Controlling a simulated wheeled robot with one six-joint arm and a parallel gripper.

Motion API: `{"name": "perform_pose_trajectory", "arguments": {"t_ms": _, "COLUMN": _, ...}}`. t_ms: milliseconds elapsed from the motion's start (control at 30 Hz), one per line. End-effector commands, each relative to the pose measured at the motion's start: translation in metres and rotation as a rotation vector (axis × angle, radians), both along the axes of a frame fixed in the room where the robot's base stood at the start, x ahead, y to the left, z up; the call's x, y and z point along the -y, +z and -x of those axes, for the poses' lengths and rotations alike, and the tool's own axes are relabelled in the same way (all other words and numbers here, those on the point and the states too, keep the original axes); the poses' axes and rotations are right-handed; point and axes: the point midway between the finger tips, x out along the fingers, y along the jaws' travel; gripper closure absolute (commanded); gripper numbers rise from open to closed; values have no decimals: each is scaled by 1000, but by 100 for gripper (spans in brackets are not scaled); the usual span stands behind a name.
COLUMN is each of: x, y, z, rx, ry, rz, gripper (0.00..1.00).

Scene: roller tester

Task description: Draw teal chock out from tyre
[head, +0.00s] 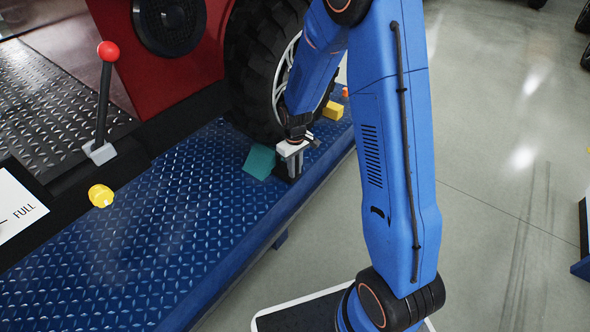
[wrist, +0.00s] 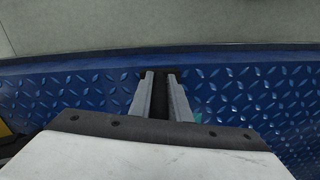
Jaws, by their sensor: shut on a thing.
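The teal chock (head: 259,162) sits on the blue tread-plate deck at the near foot of the black tyre (head: 247,75). Its sloped face is close to the tyre; whether they touch is hard to tell. My gripper (head: 291,164) is low over the deck at the chock's right side. In the wrist view its two grey fingers (wrist: 161,82) are closed on a dark upright piece, which looks like the chock's handle. Only a sliver of teal (wrist: 197,117) shows beside the right finger; my gripper's body hides the rest there.
A yellow block (head: 332,110) and a small orange thing (head: 345,92) lie beyond the gripper on the deck (head: 150,250). The near deck is clear.

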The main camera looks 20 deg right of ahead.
Motion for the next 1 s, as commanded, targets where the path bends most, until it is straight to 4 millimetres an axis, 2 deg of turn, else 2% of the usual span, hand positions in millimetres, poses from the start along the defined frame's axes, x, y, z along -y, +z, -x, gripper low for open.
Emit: {"name": "perform_pose_trajectory", "arguments": {"t_ms": 1000, "x": 30, "y": 2, "z": 40, "rx": 0, "ry": -2, "rz": 0, "gripper": 100}}
